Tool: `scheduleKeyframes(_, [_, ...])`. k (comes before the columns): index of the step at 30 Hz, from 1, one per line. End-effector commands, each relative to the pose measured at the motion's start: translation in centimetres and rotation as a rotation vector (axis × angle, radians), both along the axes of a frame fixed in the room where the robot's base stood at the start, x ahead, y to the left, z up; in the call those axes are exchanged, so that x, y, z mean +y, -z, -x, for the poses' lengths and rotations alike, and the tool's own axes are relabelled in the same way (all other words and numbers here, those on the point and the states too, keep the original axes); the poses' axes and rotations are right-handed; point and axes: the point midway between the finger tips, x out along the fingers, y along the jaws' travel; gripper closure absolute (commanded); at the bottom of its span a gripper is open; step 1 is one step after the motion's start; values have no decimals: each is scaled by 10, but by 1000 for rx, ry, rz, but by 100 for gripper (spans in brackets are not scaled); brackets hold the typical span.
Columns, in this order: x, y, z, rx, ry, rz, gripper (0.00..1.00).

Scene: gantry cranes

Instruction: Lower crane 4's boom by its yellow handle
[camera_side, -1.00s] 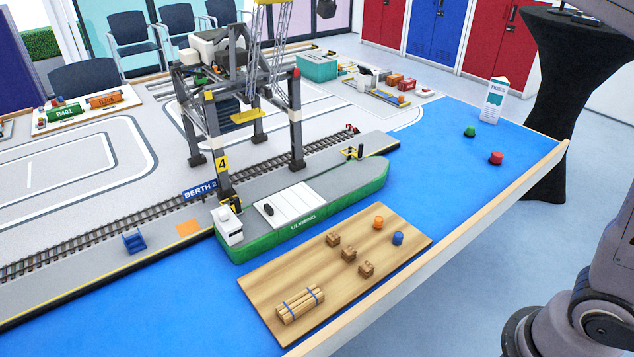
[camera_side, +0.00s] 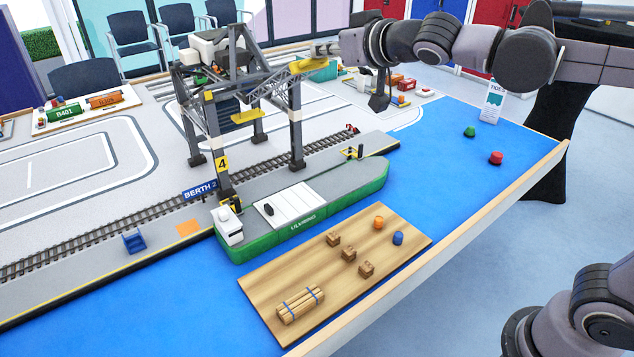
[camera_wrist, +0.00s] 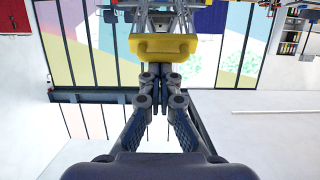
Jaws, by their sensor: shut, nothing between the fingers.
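Crane 4, marked by its yellow number plate (camera_side: 222,164), stands over the rail track at the quay. Its grey lattice boom (camera_side: 268,82) now lies nearly level, sloping slightly, reaching out to the right over the ship. The yellow handle (camera_side: 306,67) is at the boom's outer end. In the wrist view the yellow handle (camera_wrist: 163,46) is straight ahead of my fingertips. My gripper (camera_side: 322,49) is shut and empty, just above and beside the handle in the side view. I cannot tell whether the fingers (camera_wrist: 160,74) touch it.
The green ship (camera_side: 300,213) lies along the quay below the boom. A wooden board (camera_side: 310,262) with crates and a log bundle (camera_side: 300,304) is in front. A tide sign (camera_side: 491,101) stands at the right. Open blue water surface lies between.

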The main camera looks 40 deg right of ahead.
Motion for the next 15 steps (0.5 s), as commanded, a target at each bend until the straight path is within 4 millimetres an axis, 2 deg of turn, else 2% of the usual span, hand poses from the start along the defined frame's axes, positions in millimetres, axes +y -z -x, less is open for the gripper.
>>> scheduleKeyframes(1, [1,13,8,1,-2,0,100])
scheduleKeyframes(6, [0,51,26,0,-1,0,100])
scheduleKeyframes(15, [1,106,41,0,-1,0,100])
